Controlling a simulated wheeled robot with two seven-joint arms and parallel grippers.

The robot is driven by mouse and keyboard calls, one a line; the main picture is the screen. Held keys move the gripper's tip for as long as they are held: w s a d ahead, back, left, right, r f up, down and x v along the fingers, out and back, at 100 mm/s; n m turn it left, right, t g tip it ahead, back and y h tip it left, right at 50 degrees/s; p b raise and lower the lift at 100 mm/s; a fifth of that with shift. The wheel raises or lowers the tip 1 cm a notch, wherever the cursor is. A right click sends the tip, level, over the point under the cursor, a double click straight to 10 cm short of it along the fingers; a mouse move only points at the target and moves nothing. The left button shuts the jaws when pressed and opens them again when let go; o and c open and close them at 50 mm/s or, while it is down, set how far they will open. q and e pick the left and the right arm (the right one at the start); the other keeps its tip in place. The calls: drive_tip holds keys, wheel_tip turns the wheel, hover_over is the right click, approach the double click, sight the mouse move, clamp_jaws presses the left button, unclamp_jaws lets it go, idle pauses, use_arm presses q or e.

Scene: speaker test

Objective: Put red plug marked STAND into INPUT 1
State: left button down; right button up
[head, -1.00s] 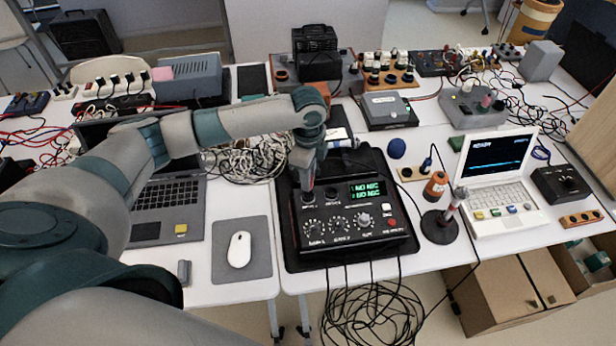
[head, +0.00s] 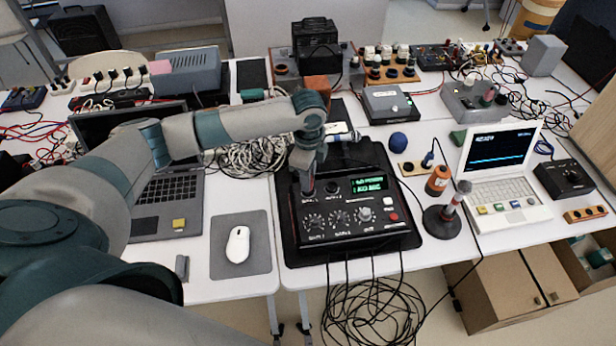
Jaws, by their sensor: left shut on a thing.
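The black control box (head: 345,245) with knobs and a green display (head: 368,184) stands on a dark mat. My left gripper (head: 307,188) points down at the box's top left, over the left one of two inputs at its back edge. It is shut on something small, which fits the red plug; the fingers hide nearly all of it. The INPUT 1 socket is hidden under the fingertips, so I cannot tell how deep the plug sits. The neighbouring input (head: 332,187) shows to the right. My right gripper is not in view.
A microphone-like stand (head: 447,212), an orange bottle (head: 437,180) and a white laptop (head: 498,175) are right of the box. A mouse (head: 238,245) on a grey pad and a dark laptop (head: 165,205) are left. Black cables hang off the front edge.

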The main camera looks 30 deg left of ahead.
use_arm(q)
drive_tip(key=shift+f, duration=0.25)
idle(0.7)
drive_tip(key=c, duration=1.5)
unclamp_jaws()
drive_tip(key=shift+c, duration=0.2)
wheel_tip(320, 180, up, 17)
drive_tip(key=b, duration=0.3)
drive_tip(key=shift+r, duration=0.2)
